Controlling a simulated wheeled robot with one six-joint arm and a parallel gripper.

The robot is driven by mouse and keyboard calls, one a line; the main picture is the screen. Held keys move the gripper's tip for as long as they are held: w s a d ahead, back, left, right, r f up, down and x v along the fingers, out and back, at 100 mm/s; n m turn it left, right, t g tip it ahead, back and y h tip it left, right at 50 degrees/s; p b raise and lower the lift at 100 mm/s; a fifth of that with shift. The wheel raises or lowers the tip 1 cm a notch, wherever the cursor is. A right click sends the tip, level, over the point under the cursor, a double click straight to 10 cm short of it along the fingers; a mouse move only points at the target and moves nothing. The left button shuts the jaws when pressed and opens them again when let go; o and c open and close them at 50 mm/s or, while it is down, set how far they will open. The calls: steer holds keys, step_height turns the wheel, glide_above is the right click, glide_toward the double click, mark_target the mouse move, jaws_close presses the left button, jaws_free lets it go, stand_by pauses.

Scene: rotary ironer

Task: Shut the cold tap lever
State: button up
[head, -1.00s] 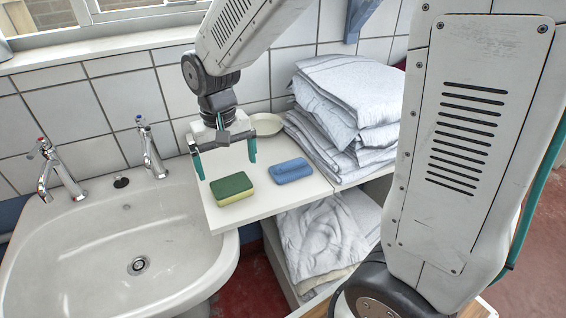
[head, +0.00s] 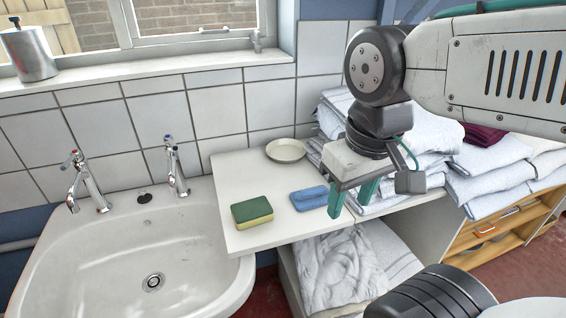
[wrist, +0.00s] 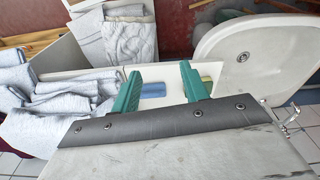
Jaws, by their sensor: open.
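Two chrome taps stand at the back of the white sink (head: 60,255). The left tap (head: 88,185) shows a red mark on top. The right tap (head: 176,165), which looks like the cold one, shows a blue mark at its lever (head: 168,140). I cannot tell the lever's exact setting, and no water stream shows. My gripper (head: 352,197) is open and empty, well to the right of both taps, near the shelf's right end and the towels. Its teal fingers also show in the wrist view (wrist: 160,73), where chrome tap parts (wrist: 290,124) appear at the right.
A white shelf (head: 235,180) beside the sink carries a green and yellow sponge (head: 252,212), a blue sponge (head: 309,197) and a dish (head: 286,150). Folded towels (head: 430,135) are piled at the right. A metal dispenser (head: 30,52) stands on the windowsill. The space above the sink is clear.

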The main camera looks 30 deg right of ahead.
mark_target(172, 145)
steer(key=shift+w+f, duration=0.1)
steer(key=shift+f, duration=0.1)
jaws_close()
steer(key=w+a+n+t+y, duration=0.1)
steer(key=w+a+y, duration=0.15)
steer(key=w, duration=1.05)
steer(key=w+a+n+t+y, duration=0.15)
steer(key=w+a, duration=0.25)
steer(key=w, duration=0.9)
steer(key=w+a+t+y, duration=0.1)
steer(key=w+a+y, duration=0.2)
steer(key=w, duration=1)
steer(key=w+a+f, duration=0.3)
steer(key=a+f, duration=0.3)
steer(key=a, duration=0.3)
steer(key=shift+w+f, duration=0.15)
steer(key=shift+w, duration=0.1)
